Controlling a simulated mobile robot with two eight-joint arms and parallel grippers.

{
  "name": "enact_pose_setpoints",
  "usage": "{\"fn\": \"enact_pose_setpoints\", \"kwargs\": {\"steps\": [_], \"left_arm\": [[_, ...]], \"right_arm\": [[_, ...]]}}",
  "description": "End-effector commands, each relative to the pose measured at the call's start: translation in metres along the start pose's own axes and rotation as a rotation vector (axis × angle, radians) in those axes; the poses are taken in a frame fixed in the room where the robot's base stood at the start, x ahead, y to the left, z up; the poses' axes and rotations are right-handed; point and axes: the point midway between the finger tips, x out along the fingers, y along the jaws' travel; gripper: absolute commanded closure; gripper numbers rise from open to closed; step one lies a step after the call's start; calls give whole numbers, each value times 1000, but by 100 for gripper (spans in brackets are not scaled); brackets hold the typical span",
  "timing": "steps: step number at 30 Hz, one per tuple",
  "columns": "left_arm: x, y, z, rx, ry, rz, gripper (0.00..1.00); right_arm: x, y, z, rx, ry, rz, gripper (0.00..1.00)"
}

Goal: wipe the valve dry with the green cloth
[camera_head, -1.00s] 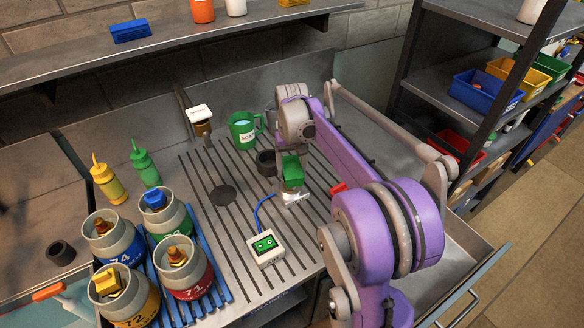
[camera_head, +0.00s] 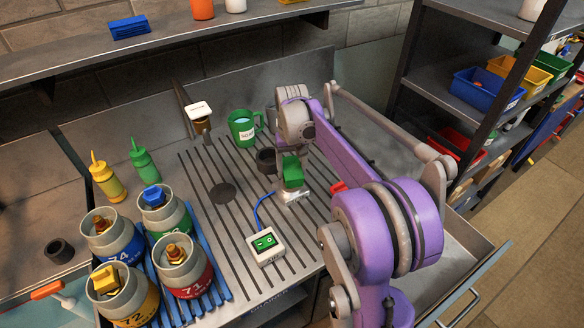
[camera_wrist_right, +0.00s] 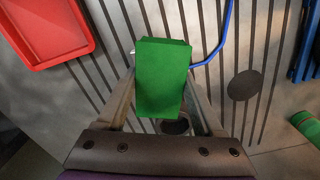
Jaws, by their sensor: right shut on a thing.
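My right gripper (camera_head: 291,176) is shut on the green cloth (camera_head: 292,168), a folded block, above the slatted worktop. The cloth also fills the space between the fingers in the right wrist view (camera_wrist_right: 162,78). Several grey canisters stand at the lower left in the head view. Their tops carry valves: a blue valve (camera_head: 153,195), brass ones on the 74 canister (camera_head: 102,225) and the 71 canister (camera_head: 174,253), and a yellow one (camera_head: 106,278) on the 72 canister. I cannot tell which valve is meant. The gripper is well to the right of them. My left gripper is not in view.
The canisters stand on a blue slatted rack (camera_head: 218,291). A white box with a green panel (camera_head: 265,246) has a blue cable running toward my gripper. A green mug (camera_head: 243,128) and dark cup (camera_head: 266,161) stand behind. Yellow (camera_head: 106,178) and green (camera_head: 145,163) bottles stand left.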

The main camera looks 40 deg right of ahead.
Motion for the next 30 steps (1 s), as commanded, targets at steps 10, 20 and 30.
{"fn": "enact_pose_setpoints", "kwargs": {"steps": [10, 20, 30], "left_arm": [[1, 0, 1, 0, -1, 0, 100], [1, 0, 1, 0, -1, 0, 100], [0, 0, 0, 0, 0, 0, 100]], "right_arm": [[-1, 0, 10, 0, -1, 0, 100], [-2, 0, 17, 0, 0, 0, 100], [0, 0, 2, 0, 0, 0, 100]]}}
